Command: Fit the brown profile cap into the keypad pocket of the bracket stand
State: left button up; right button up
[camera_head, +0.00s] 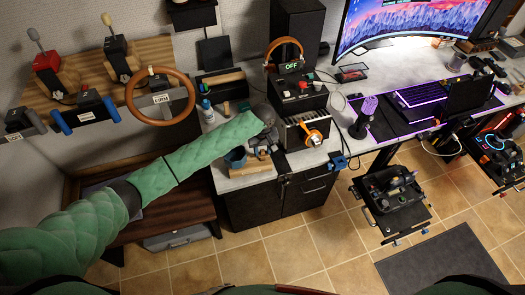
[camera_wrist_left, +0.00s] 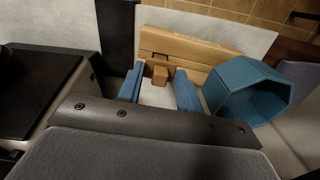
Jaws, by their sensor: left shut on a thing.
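My left gripper (camera_wrist_left: 160,80) shows in the left wrist view with its two blue fingers on either side of a small brown piece, which appears to be the brown profile cap (camera_wrist_left: 158,74). The gripper is shut on it. Just beyond it is a light wooden stand (camera_wrist_left: 200,47), which appears to be the bracket stand. The cap overlaps the stand's near side in the picture; I cannot tell whether they touch. The keypad pocket is not clearly visible. In the head view the wooden stand (camera_head: 258,166) is on the desk below my green left arm's end. My right gripper is not in view.
A blue hexagonal cup (camera_wrist_left: 248,94) stands close to the right of the gripper; it also shows in the head view (camera_head: 235,158). A dark box with headphones (camera_head: 297,92) is behind.

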aim_at(262, 151)
pick_arm(q)
jog(key=shift+r, duration=0.7)
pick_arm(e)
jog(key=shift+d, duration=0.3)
pick_arm(q)
jog(key=shift+r, duration=1.1)
